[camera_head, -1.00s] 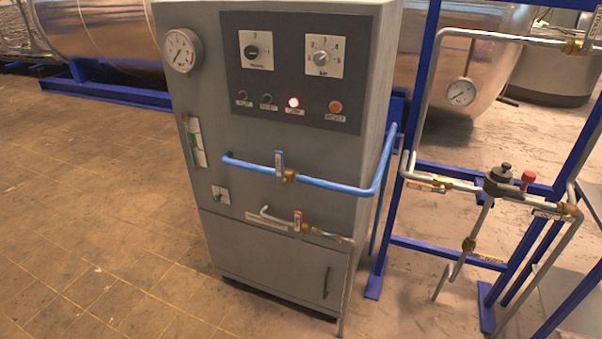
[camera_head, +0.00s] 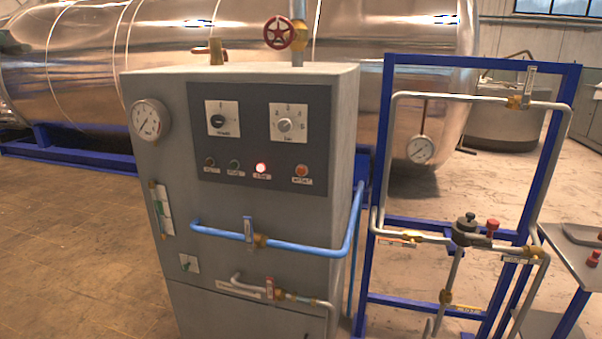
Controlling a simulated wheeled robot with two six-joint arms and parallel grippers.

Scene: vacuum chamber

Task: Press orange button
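The orange button (camera_head: 301,171) sits at the right end of a row on the dark control panel (camera_head: 260,105), on the front of a grey cabinet (camera_head: 338,130). Left of it in the row are a lit red-white lamp (camera_head: 261,168) and two dark round buttons or lamps. Above the row are two rotary switches on white plates, a left one (camera_head: 218,120) and a right one (camera_head: 284,125). Neither of my grippers shows in the head view, and nothing covers the button.
A blue pipe (camera_head: 300,244) with a valve lever juts across the cabinet front below the panel. A blue frame (camera_head: 388,120) with pipes, a gauge and valves stands to the right. A large shiny tank (camera_head: 160,50) lies behind. Brown floor (camera_head: 70,230) is clear at left.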

